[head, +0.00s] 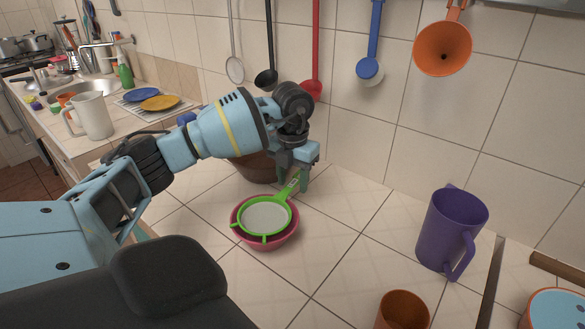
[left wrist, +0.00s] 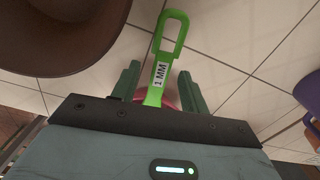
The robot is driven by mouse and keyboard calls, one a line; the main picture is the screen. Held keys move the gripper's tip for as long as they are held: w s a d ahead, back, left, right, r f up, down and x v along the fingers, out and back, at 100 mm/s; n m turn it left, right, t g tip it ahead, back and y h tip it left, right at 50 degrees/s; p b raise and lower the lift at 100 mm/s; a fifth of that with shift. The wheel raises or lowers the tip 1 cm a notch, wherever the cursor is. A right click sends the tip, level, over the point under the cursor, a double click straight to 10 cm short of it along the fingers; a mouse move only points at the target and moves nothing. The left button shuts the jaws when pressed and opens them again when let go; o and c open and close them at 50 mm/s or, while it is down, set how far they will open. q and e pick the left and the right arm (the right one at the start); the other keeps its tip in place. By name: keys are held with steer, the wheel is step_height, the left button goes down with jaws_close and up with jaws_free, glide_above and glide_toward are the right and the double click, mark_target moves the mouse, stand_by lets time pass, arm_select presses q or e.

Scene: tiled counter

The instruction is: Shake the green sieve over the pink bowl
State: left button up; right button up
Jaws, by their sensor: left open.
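The green sieve (head: 265,215) rests on the pink bowl (head: 266,241) on the tiled counter, its handle pointing up and to the right. My left gripper (head: 297,183) is over the handle, fingers pointing down. In the left wrist view the green handle (left wrist: 172,35), with a "1 MM" label, runs between the two open fingers (left wrist: 157,88), with gaps on both sides. A small strip of the pink bowl (left wrist: 171,102) shows behind the handle's base. My right gripper is not in view.
A brown pot (head: 252,168) stands close behind my left gripper. A purple pitcher (head: 452,231) and an orange cup (head: 403,311) stand to the right. Utensils, including an orange funnel (head: 443,48), hang on the wall. The counter between bowl and pitcher is clear.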

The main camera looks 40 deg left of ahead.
arm_select(q)
steer(key=shift+f, duration=0.2)
jaws_close()
stand_by(0.4)
steer(key=shift+r, duration=0.1)
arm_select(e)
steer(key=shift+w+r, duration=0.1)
